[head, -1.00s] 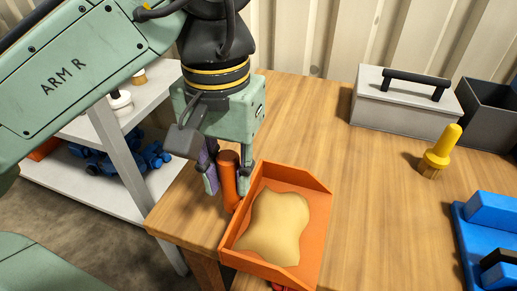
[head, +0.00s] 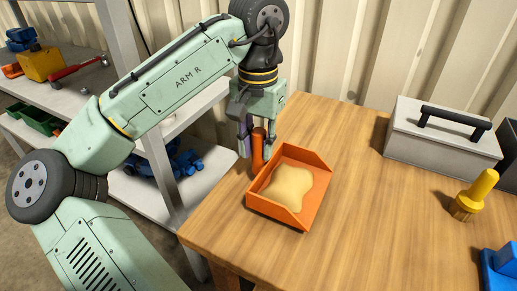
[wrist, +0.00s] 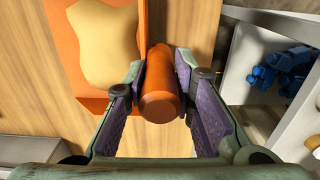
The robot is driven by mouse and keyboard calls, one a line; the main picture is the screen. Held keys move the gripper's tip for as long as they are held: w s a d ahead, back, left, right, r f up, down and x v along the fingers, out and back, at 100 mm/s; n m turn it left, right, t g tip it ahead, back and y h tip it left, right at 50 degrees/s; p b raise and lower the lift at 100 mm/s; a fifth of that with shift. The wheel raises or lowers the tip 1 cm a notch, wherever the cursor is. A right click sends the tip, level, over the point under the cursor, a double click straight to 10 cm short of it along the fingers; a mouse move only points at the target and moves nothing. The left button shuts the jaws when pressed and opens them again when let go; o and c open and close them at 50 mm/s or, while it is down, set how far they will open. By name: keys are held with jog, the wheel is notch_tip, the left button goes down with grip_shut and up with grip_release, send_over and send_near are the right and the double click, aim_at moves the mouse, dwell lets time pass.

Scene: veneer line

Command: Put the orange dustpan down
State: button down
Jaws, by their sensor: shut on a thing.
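The orange dustpan (head: 308,158) is over the near left part of the wooden table (head: 370,210), with a pale tan heap (head: 290,187) in its pan. My gripper (head: 256,150) is shut on the dustpan's upright handle, with the fingers on either side of it. In the wrist view the handle's round end sits between the purple finger pads (wrist: 165,80), and part of the dustpan (wrist: 68,55) shows beyond. The pan looks close to the tabletop, but I cannot tell whether its underside touches it.
A grey toolbox (head: 440,148) with a black handle, a yellow-handled tool (head: 475,195) and a blue object (head: 500,272) are on the table's right side. Shelves (head: 205,150) stand at the left. The table's middle is clear.

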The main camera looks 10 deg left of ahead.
jog(key=shift+f, duration=1.05)
jog(key=shift+f, duration=0.2)
jog(key=c, duration=1.3)
grip_release()
jog(key=shift+c, duration=0.2)
notch_tip(320, 180, up, 12)
jog(key=shift+r, duration=0.2)
